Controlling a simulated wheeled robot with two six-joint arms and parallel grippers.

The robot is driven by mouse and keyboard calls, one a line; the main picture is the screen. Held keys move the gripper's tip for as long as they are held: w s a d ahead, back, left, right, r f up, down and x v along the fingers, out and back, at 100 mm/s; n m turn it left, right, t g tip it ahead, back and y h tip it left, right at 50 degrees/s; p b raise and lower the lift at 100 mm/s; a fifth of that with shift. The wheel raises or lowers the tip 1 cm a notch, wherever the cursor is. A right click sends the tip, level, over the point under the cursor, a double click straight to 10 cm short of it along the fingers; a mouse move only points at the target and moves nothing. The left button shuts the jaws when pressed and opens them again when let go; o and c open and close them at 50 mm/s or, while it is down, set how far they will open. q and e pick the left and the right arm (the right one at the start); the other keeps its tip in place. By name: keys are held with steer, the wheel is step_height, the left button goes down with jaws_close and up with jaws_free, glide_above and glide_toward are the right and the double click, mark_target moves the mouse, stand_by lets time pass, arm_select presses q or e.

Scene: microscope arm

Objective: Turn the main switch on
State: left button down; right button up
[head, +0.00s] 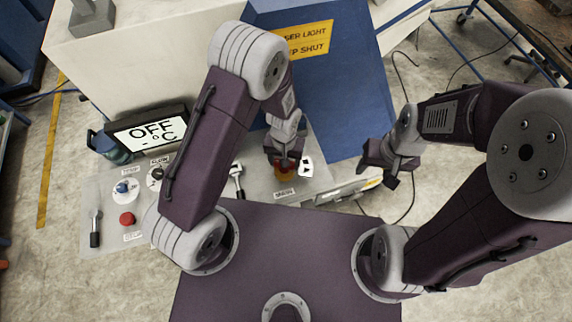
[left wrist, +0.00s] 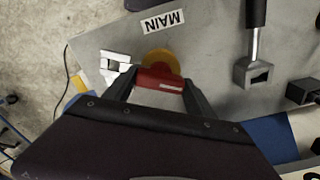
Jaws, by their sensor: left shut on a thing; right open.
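The main switch is a red handle (left wrist: 160,82) on a round yellow base (left wrist: 160,57), beside a label (left wrist: 162,21) reading MAIN. In the head view the yellow-orange base (head: 285,175) shows partly, under my left gripper (head: 288,160). In the left wrist view my left gripper (left wrist: 158,88) has its two fingers closed on the red handle, one at each side. My right gripper (head: 387,177) is open and empty, off to the right of the panel.
The grey panel (head: 318,184) also carries a black-handled lever (head: 237,177), another lever (head: 95,228), a red button (head: 127,218) and a blue knob (head: 124,187). A blue sloped housing (head: 350,95) with a yellow sign (head: 305,40) rises behind my left gripper.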

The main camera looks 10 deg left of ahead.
arm_select(q)
steer(key=m, duration=0.6)
steer(key=m+b, duration=0.1)
steer(key=m, duration=0.5)
steer(key=shift+w, duration=0.1)
stand_by(0.6)
steer(key=shift+c, duration=1.6)
jaws_free()
step_height(320, 180, up, 9)
steer(key=shift+r+b, duration=0.1)
steer(key=shift+b, duration=0.5)
